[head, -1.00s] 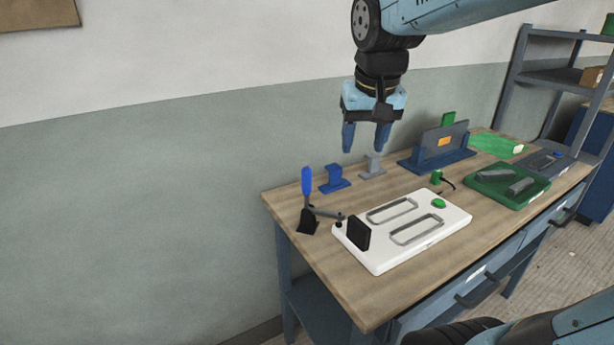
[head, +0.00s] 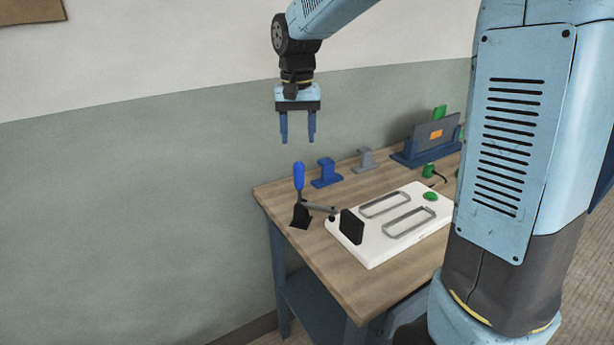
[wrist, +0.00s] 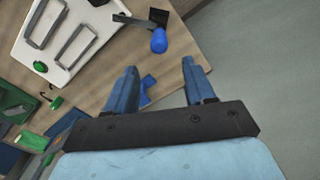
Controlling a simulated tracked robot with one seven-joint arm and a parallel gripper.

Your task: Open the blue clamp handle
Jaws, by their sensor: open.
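The blue clamp handle (head: 299,176) stands upright on the toggle clamp (head: 302,215) at the left end of the workbench. The clamp's dark arm reaches right toward the black pad (head: 351,227) at the white plate's (head: 396,222) left edge. In the wrist view the blue handle (wrist: 159,41) is seen from above, beyond the fingertips. My gripper (head: 298,141) is open and empty, pointing down, above the handle in the head view and not touching it. In the wrist view my gripper (wrist: 163,75) shows both fingers apart with nothing between them.
A blue block stand (head: 326,173) and a grey one (head: 365,159) stand behind the clamp. A dark blue holder (head: 419,156) with a grey panel is farther right. A green button (head: 430,196) sits on the white plate. My own arm link hides the bench's right side.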

